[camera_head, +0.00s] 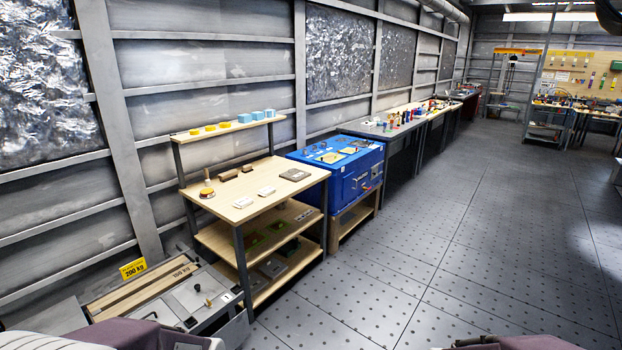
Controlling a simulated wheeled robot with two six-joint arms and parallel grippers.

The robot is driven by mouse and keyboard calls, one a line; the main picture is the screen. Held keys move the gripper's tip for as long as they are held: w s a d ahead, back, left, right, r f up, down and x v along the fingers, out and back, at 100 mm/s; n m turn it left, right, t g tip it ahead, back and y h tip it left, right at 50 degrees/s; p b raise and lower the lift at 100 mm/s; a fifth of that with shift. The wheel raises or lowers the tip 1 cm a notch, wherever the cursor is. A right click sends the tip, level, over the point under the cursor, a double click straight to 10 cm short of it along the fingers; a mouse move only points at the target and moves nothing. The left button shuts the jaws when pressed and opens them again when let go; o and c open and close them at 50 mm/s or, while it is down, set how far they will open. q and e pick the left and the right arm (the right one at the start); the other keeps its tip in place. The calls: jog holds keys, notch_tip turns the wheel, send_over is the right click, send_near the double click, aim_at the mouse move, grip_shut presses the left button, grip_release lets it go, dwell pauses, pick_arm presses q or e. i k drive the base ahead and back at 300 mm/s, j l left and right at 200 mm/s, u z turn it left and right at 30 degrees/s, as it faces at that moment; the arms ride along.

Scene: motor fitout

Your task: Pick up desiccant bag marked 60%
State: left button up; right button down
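Two small whitish packets lie on the top of the wooden workbench (228,184). One packet (267,191) is nearer the middle and the other packet (242,202) is nearer the front left. They may be desiccant bags, but any marking on them is too small to read, so I cannot tell which one is marked 60%. Neither of my grippers is in view. Only parts of my arms show at the bottom edge, well short of the bench.
The bench also holds a grey flat item (294,174), brown blocks and a round yellow-topped item. A raised shelf (228,128) carries yellow and blue pieces. A blue chest (336,180) stands right of the bench, a grey case (196,299) front left. The floor (440,250) on the right is clear.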

aim_at(243, 202)
jog(key=i+u, duration=0.15)
jog(key=i, duration=0.45)
jog(key=i+l+u, duration=0.2)
jog(key=i, duration=0.35)
jog(key=i+l+u, duration=0.15)
jog(key=i, duration=0.4)
jog(key=u, duration=0.3)
